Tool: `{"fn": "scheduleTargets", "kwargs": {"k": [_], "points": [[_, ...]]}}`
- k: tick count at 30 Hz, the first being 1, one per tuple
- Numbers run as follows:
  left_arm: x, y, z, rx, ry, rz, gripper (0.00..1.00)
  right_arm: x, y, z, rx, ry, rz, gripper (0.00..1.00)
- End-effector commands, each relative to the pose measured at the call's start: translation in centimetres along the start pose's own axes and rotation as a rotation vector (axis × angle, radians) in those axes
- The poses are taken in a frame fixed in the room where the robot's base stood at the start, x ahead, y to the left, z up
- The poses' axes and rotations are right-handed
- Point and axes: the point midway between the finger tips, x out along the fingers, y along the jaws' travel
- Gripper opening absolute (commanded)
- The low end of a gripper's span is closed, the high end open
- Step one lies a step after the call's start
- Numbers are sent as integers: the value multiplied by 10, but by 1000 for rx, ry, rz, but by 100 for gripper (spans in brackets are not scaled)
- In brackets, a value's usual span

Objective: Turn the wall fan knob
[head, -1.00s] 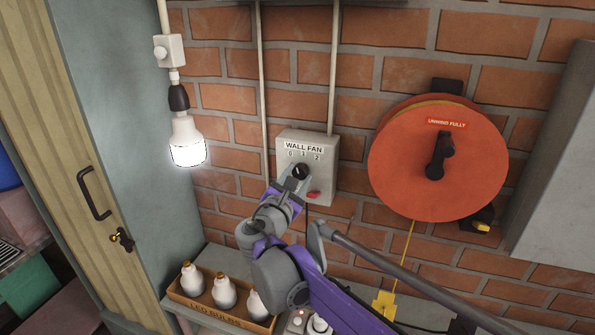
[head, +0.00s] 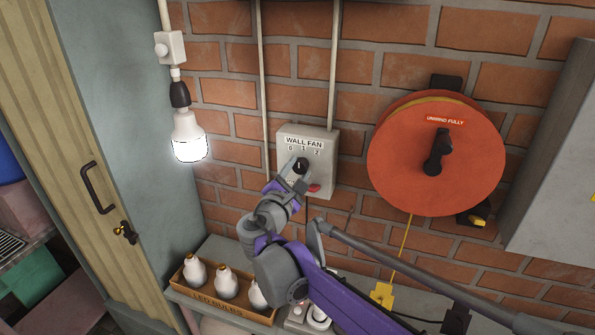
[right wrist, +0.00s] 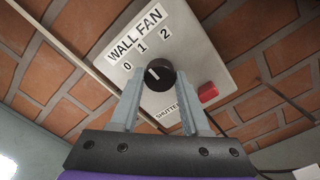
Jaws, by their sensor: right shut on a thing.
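The wall fan box (head: 321,155) is a grey switch box on the brick wall, labelled WALL FAN with 0, 1 and 2. Its round black knob (head: 300,165) has a white pointer mark; in the head view the mark stands nearly upright, toward about 1. The knob also shows in the right wrist view (right wrist: 160,76). My right gripper (head: 295,172) is shut on the knob, with one grey finger on each side in the right wrist view (right wrist: 161,82). The fingers partly cover the SHUTTER label below. My left gripper is not in view.
A red button (right wrist: 207,92) sits on the box close to the right finger. A lit bulb (head: 188,140) hangs to the left. An orange reel (head: 400,165) is on the wall to the right. A box of LED bulbs (head: 216,303) stands on the shelf below.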

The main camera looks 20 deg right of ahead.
Motion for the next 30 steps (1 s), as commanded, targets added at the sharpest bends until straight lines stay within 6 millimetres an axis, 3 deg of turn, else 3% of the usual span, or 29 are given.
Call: {"fn": "scheduleTargets", "kwargs": {"k": [1, 2, 6, 17, 20, 30], "points": [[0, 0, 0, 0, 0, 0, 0, 0, 0, 0, -1, 0, 1, 0], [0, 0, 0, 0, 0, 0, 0, 0, 0, 0, -1, 0, 1, 50], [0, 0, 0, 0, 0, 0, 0, 0, 0, 0, -1, 0, 0, 75], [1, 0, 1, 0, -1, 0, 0, -4, 0, 0, -1, 1, 0, 77], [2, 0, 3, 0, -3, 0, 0, -16, 0, -1, -1, 3, 2, 77], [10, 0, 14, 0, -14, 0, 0, -83, -1, -2, -1, 5, 3, 77]]}}
